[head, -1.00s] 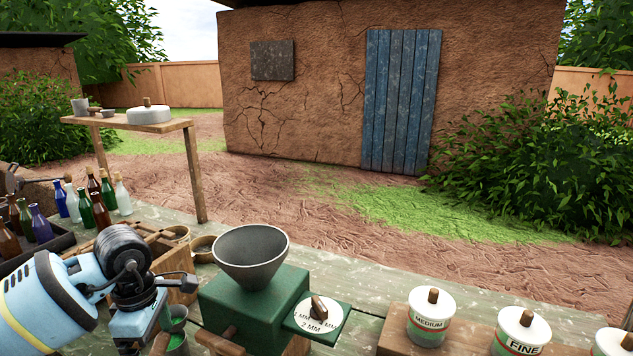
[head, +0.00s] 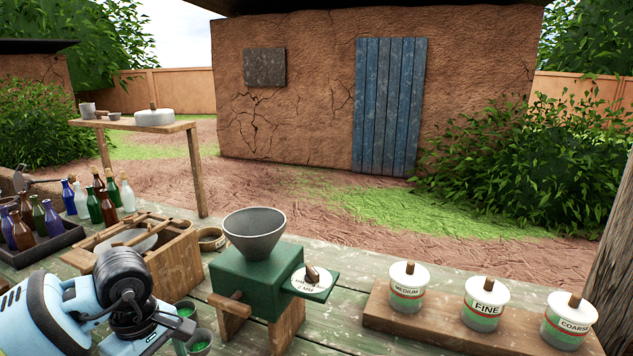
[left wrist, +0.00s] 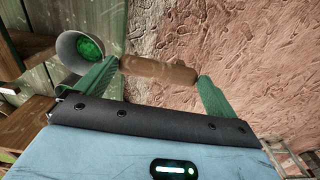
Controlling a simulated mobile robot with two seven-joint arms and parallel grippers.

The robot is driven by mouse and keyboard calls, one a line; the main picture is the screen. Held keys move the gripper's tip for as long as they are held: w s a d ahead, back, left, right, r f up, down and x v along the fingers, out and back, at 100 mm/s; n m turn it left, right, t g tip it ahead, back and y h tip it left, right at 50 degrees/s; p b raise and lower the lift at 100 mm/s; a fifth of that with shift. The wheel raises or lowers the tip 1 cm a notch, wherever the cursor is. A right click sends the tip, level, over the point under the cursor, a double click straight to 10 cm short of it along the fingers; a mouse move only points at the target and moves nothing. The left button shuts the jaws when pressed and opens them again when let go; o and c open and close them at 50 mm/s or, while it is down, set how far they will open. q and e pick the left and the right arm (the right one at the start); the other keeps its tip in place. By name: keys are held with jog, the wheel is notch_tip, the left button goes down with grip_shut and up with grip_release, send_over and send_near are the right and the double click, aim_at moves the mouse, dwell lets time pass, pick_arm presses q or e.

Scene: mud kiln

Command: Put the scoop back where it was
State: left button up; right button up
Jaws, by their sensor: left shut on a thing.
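My left gripper (head: 176,336) is low at the left in the head view, beside the wooden box and left of the green mill. In the left wrist view its green fingers (left wrist: 158,70) are shut on the scoop, whose brown wooden handle (left wrist: 160,69) lies between them. The scoop's grey round bowl (left wrist: 66,56) is at the left and shows green stuff inside. My right gripper is not in view.
The green mill (head: 240,285) with its grey hopper (head: 254,232) stands at the centre. Lidded jars (head: 408,287) stand on a board at the right. A wooden box (head: 185,262) and a bottle tray (head: 67,238) are at the left. Planks between mill and jars are clear.

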pick_arm(q)
jog(key=s+d+f+m, duration=0.1)
jog(key=s+d+m, duration=0.4)
jog(key=m, duration=0.8)
jog(key=s, duration=0.3)
jog(key=shift+s+d, duration=0.15)
jog(key=shift+d, duration=0.05)
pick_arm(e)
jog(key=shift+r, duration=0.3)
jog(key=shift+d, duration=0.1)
